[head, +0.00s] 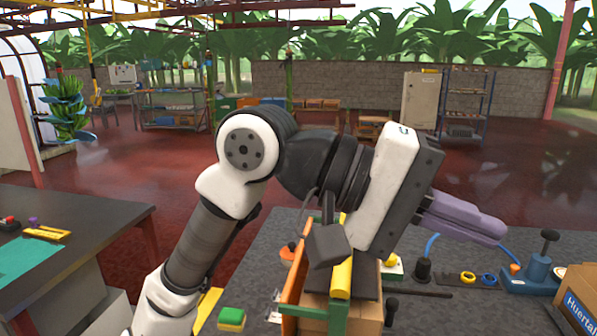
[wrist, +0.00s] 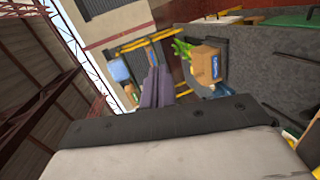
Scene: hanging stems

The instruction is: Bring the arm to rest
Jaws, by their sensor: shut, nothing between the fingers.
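My arm is bent at the elbow above the grey table in the head view. My gripper (head: 499,232) has purple fingers that point right and slightly down. The fingers lie together, shut and empty, and are held in the air above the right part of the table. In the wrist view the purple fingers of my gripper (wrist: 156,72) show close together beyond the dark gripper body. The wrist and the dark camera block hide part of the table and the things on it.
The grey table (head: 450,312) holds a wooden crate (head: 367,315), a sponge (head: 231,319), a blue tool (head: 535,275) and a cardboard box (head: 575,300). A dark bench (head: 80,215) stands left. Red floor beyond is mostly clear.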

